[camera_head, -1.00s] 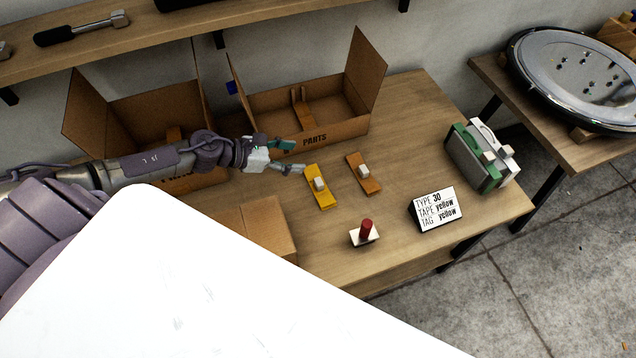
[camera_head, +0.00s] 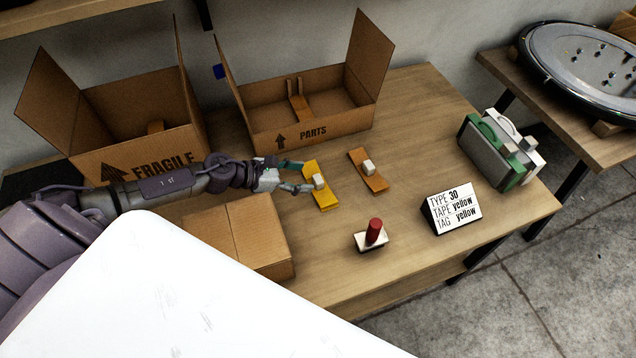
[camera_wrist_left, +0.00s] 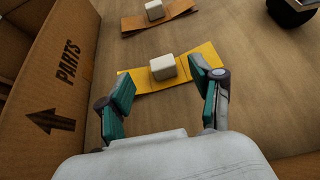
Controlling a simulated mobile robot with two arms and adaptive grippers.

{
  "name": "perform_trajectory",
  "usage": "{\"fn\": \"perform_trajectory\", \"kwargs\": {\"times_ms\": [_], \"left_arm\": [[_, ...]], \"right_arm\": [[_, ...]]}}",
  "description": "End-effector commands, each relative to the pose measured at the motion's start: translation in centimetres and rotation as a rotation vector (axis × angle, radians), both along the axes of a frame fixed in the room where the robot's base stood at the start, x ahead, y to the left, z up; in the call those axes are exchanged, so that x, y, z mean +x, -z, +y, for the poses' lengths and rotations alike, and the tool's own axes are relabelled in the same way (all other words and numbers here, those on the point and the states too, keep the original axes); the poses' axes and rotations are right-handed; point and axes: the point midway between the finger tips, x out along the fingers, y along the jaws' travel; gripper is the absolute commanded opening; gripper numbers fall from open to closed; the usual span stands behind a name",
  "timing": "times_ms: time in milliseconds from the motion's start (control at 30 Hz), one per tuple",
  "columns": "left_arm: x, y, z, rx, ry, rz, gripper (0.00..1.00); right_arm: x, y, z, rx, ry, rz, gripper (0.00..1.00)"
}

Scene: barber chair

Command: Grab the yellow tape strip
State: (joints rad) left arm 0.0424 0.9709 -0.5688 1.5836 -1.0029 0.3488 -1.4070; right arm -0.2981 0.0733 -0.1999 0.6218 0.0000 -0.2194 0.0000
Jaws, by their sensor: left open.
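The yellow tape strip (camera_head: 322,194) lies flat on the wooden table, with a pale block (camera_head: 319,181) on its middle. My left gripper (camera_head: 298,176) is open at the strip's left side, its fingers pointing toward the block. In the left wrist view the yellow strip (camera_wrist_left: 196,65) lies ahead with its pale block (camera_wrist_left: 163,67) between the two spread fingers of the gripper (camera_wrist_left: 163,88). Nothing is held. I cannot tell from the pictures whether a fingertip touches the strip. My right gripper is not in view.
An orange-brown strip (camera_head: 377,180) with a block lies to the right. A PARTS box (camera_head: 345,127) stands behind, a FRAGILE box (camera_head: 95,165) at left, and a closed carton (camera_head: 236,232) in front. A red-handled stamp (camera_head: 374,232) and a sign (camera_head: 453,208) stand at right.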

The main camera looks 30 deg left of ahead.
Motion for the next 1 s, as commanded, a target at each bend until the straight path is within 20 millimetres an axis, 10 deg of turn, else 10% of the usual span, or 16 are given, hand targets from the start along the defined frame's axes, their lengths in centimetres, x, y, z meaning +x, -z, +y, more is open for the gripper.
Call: {"fn": "perform_trajectory", "kwargs": {"times_ms": [567,867,1000], "left_arm": [[2.7,2.7,-2.6,0.0,0.001,0.001,0.65],[2.7,2.7,-2.6,0.0,0.0,0.0,0.19],[2.7,2.7,-2.6,0.0,0.0,0.0,0.17]], "right_arm": [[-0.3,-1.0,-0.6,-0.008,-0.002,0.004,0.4],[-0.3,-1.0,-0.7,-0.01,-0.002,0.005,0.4],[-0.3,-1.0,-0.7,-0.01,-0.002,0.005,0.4]]}}
